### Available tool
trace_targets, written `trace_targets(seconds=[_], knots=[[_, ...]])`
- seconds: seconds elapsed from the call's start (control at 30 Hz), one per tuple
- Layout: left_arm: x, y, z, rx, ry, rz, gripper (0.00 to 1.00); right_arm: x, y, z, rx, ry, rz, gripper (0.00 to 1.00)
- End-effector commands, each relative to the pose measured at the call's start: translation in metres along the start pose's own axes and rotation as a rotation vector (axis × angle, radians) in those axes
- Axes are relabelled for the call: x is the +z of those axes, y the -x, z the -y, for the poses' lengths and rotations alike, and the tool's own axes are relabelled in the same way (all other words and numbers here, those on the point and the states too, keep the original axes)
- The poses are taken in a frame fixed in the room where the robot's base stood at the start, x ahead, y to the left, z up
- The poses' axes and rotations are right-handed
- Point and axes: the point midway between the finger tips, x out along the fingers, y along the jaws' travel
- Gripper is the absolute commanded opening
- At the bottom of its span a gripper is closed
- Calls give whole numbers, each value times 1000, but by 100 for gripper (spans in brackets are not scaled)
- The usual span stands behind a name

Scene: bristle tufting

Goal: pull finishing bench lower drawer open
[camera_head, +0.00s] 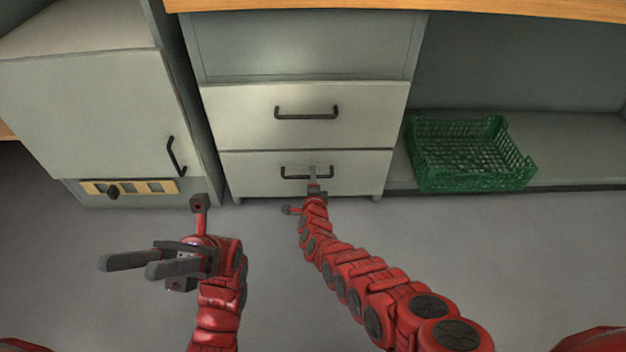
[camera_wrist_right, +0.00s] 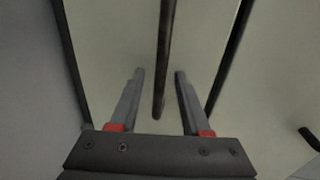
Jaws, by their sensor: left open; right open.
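The lower drawer (camera_head: 257,177) of the finishing bench is a pale grey front with a dark bar handle (camera_head: 291,172), and it looks closed. My right gripper (camera_head: 313,172) is at this handle in the head view. In the right wrist view my right gripper (camera_wrist_right: 158,75) is open, and the end of the dark handle (camera_wrist_right: 162,70) lies between its two fingers, with gaps visible on both sides. How deep the fingers reach past the bar cannot be told. My left gripper (camera_head: 127,267) is open and empty above the floor, well left of the drawer.
The upper drawer (camera_head: 234,116) with its own handle (camera_head: 306,112) is closed above. A grey cabinet (camera_head: 95,110) with a door handle and dial stands left. A green crate (camera_head: 470,153) sits on the low shelf (camera_head: 575,150) at right. The floor in front is clear.

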Motion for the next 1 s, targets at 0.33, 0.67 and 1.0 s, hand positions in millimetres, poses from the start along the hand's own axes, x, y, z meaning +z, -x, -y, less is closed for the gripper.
trace_targets(seconds=[0.33, 0.67, 1.0], knots=[[-30, -36, 20, -136, 31, -256, 50, 0, -9, -1, 0, -2, -1, 47], [-33, -39, 22, -150, 35, -279, 50, 0, -9, 0, 1, -2, -1, 47], [-32, -39, 22, -149, 35, -278, 50, 0, -9, 0, 1, -1, -1, 0]])
